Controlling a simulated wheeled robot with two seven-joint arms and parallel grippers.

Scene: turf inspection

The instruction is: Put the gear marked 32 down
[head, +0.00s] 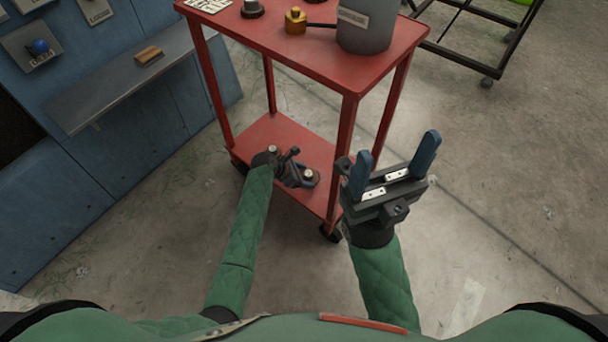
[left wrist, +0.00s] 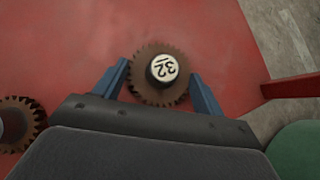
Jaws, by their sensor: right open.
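The brown toothed gear marked 32 (left wrist: 161,70) has a white top with its number on it. In the left wrist view it sits between the two blue fingers of my left gripper (left wrist: 161,80), which appear to press its sides. In the head view my left gripper (head: 300,166) is low over the cart's lower shelf (head: 274,130), and the gear's pale top (head: 308,174) shows there. I cannot tell whether the gear rests on the shelf. My right gripper (head: 394,176) is open and empty, in front of the cart's right side.
A second brown gear (left wrist: 18,122) lies on the shelf left of the left gripper. The red cart's top (head: 300,38) holds a grey bucket (head: 366,25) and a brass fitting (head: 295,20). Cart legs frame the shelf. A blue wall unit (head: 60,200) stands left.

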